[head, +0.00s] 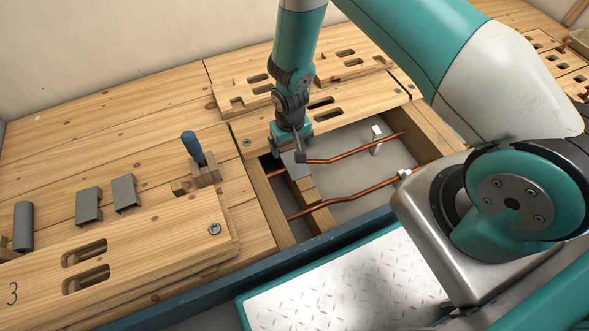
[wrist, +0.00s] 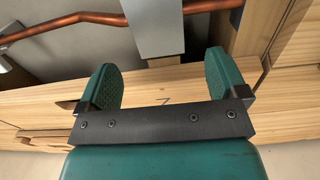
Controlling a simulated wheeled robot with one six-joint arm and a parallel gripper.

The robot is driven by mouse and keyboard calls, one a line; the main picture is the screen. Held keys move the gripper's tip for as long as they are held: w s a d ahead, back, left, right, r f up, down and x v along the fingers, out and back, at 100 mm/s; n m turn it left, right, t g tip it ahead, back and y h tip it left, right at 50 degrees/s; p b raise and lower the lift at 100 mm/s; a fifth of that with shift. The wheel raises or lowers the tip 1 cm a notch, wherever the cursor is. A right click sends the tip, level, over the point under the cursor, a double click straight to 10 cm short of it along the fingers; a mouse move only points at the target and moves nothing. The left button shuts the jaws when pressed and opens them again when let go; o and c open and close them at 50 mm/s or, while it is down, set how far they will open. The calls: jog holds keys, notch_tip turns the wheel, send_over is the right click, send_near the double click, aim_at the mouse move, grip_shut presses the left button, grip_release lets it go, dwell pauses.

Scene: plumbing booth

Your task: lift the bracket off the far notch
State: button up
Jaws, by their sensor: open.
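The bracket (head: 298,168) is a flat grey metal plate lying on the middle wooden joist (head: 317,212), where the far copper pipe (head: 352,154) crosses it. The notch is hidden beneath the plate. In the wrist view the bracket (wrist: 155,28) spans the copper pipe (wrist: 70,25), which runs out on both sides. My gripper (head: 291,150) is low over the bracket's far end. In the wrist view its two green fingers (wrist: 160,66) stand open, one towards each side of the bracket's near end, with visible gaps and nothing gripped.
A nearer copper pipe (head: 345,200) crosses the same floor opening. Small white clips (head: 377,139) stand by the pipes. Wooden boards border the opening.

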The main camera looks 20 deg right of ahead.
aim_at(291, 156)
jog(key=shift+f+b, duration=2.1)
jog(key=shift+f, duration=1.1)
jog(key=shift+r, duration=0.1)
jog(key=c, duration=1.1)
